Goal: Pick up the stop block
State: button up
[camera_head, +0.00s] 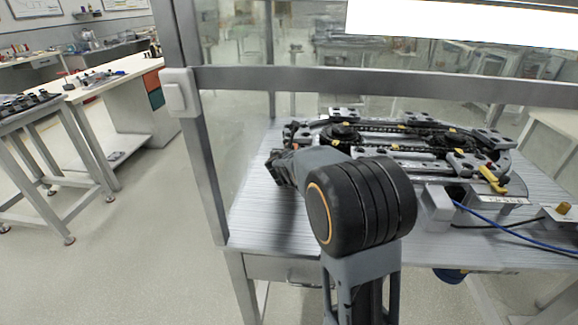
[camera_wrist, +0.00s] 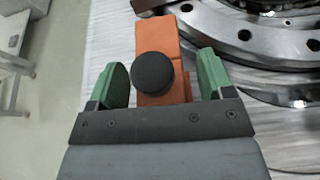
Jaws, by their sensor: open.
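The stop block appears to be the orange block (camera_wrist: 157,38) with a round black knob (camera_wrist: 153,72) in the wrist view. It lies on the grey tabletop beside the ring track (camera_wrist: 228,35). My gripper (camera_wrist: 163,82) is open, with one green finger on each side of the block. Gaps show between the fingers and the block. In the head view my gripper (camera_head: 277,166) is at the left of the ring track (camera_head: 385,130), partly hidden by my arm. I cannot make out the block there.
The ring track stands on a grey table (camera_head: 258,215) framed by metal posts and a crossbar (camera_head: 400,82). A grey box (camera_head: 437,208), yellow part (camera_head: 492,180) and blue cable (camera_head: 500,228) are at the right. The tabletop's front left is clear.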

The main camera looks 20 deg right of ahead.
jog(key=shift+w, duration=0.1)
grip_shut()
jog(key=shift+r, duration=0.1)
dwell(0.6)
